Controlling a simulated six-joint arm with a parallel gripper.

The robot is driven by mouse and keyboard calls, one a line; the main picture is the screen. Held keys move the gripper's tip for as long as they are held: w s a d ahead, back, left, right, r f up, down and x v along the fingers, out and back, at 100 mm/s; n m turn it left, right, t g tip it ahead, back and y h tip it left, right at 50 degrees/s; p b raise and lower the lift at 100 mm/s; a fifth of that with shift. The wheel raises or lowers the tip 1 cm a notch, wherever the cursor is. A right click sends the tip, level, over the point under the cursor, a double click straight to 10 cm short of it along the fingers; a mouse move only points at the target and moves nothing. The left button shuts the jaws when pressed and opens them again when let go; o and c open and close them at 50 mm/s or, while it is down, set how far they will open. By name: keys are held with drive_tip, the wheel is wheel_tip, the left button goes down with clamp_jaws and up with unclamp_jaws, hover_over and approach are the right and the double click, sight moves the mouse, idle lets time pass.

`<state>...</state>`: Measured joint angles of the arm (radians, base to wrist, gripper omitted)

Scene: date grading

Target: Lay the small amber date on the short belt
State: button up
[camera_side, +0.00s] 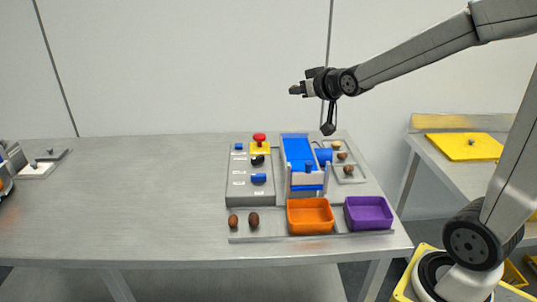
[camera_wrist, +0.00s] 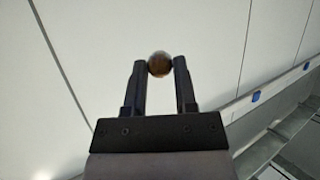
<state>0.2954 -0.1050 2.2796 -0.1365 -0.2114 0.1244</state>
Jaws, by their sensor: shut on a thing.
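My gripper (camera_wrist: 159,75) is shut on a small amber-brown date (camera_wrist: 160,64), which sits between the fingertips in the wrist view. In the side view my gripper (camera_side: 297,90) is raised high above the table and points left; the date cannot be made out there. The short blue belt (camera_side: 298,150) stands on the table, below and apart from my gripper.
An orange bin (camera_side: 310,216) and a purple bin (camera_side: 369,213) stand in front of the belt. Two dark dates (camera_side: 254,219) lie left of them. A grey control panel (camera_side: 238,185) with a red button (camera_side: 259,138) is left of the belt. Several small dates (camera_side: 348,170) lie right.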

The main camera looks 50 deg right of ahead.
drive_tip(key=shift+s+d+f, duration=0.15)
drive_tip(key=shift+s+d, duration=0.15)
drive_tip(key=s+d+f+n+y, duration=0.3)
drive_tip(key=s+f, duration=0.5)
drive_tip(key=f, duration=0.3)
drive_tip(key=shift+s+d+f+t, duration=0.3)
drive_tip(key=shift+d+f, duration=0.1)
drive_tip(key=shift+d, duration=0.15)
drive_tip(key=shift+w, duration=0.1)
hover_over(300, 161)
drive_tip(key=s, duration=0.3)
wheel_tip(300, 161, down, 8)
drive_tip(key=shift+f, duration=0.1)
drive_tip(key=shift+w+d+f, duration=0.25)
drive_tip(key=shift+w+f, duration=0.3)
